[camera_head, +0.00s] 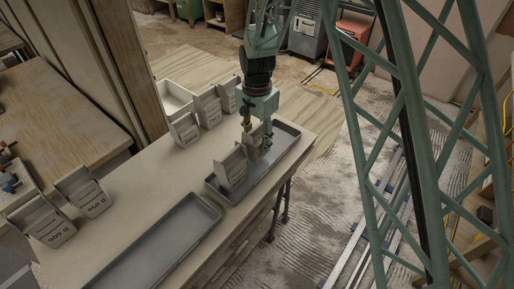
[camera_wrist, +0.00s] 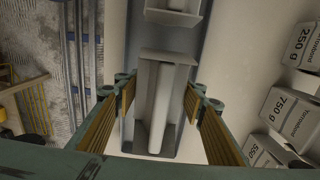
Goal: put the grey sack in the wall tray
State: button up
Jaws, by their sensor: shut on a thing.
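My gripper (camera_head: 256,138) is shut on a grey sack (camera_wrist: 158,105), whose narrow top shows between the two yellow-lined fingers in the wrist view. In the head view this sack is mostly hidden behind the fingers and another sack. It is upright, at or just above the floor of a long grey tray (camera_head: 286,134); I cannot tell whether it touches. A second pale grey sack (camera_head: 231,168) stands in the same tray, and its edge shows in the wrist view (camera_wrist: 174,12). I cannot tell which tray is the wall tray.
Another long grey tray (camera_head: 155,245) lies empty on the near part of the table.

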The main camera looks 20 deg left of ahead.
aim_at(257, 126)
jog(key=shift+f, duration=1.5)
jog(key=shift+f+b, duration=0.2)
jog(key=shift+b, duration=0.1)
jog(key=o, duration=1.2)
jog(key=shift+c, duration=0.2)
jog(key=shift+r, duration=0.1)
jog(key=shift+r+p, duration=0.85)
jog(key=shift+r, duration=5.25)
